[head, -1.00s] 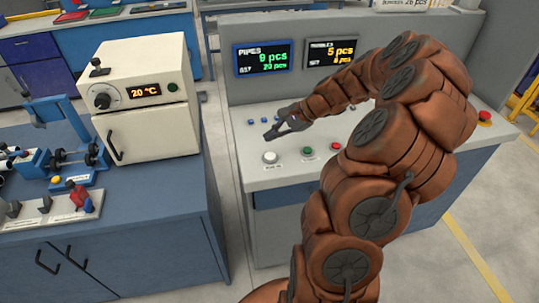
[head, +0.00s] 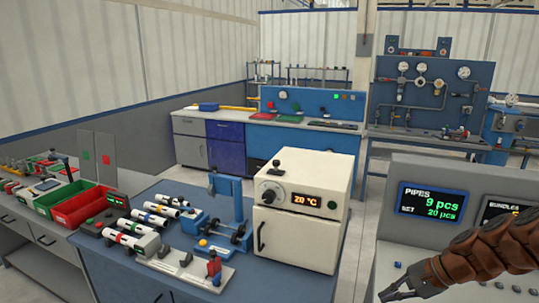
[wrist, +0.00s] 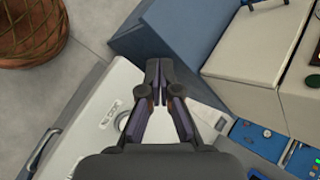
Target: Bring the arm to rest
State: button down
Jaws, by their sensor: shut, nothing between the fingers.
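My brown segmented arm (head: 485,255) enters the head view at the lower right. My gripper (head: 392,290) is dark, sits at its end, and is over the grey control console (head: 384,251). In the wrist view my gripper (wrist: 159,66) has its fingertips together with nothing between them. Below it there is a pale console top with a white round button (wrist: 122,122), partly behind the left finger. The gripper appears above the panel; I cannot tell the exact gap.
A white oven (head: 305,210) reading 20 °C stands on the blue bench left of the console. A display (head: 432,202) reads 9 pcs of pipes. Striped pipes (head: 155,218), a red bin (head: 80,207) and a green bin (head: 55,196) are further left. A woven brown form (wrist: 30,28) shows in the wrist view.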

jog(key=s+a+r+n+g+h, duration=0.2)
jog(key=s+a+n+g+h, duration=0.15)
jog(key=s+a+n, duration=0.7)
jog(key=s+n+g+h, duration=0.1)
jog(key=s+n+h, duration=0.1)
jog(key=s, duration=1.4)
jog(key=shift+s+a+g+h, duration=0.25)
jog(key=shift+s+g+h, duration=0.15)
jog(key=shift+h, duration=0.35)
jog(key=shift+a+n, duration=0.1)
jog(key=shift+n, duration=0.15)
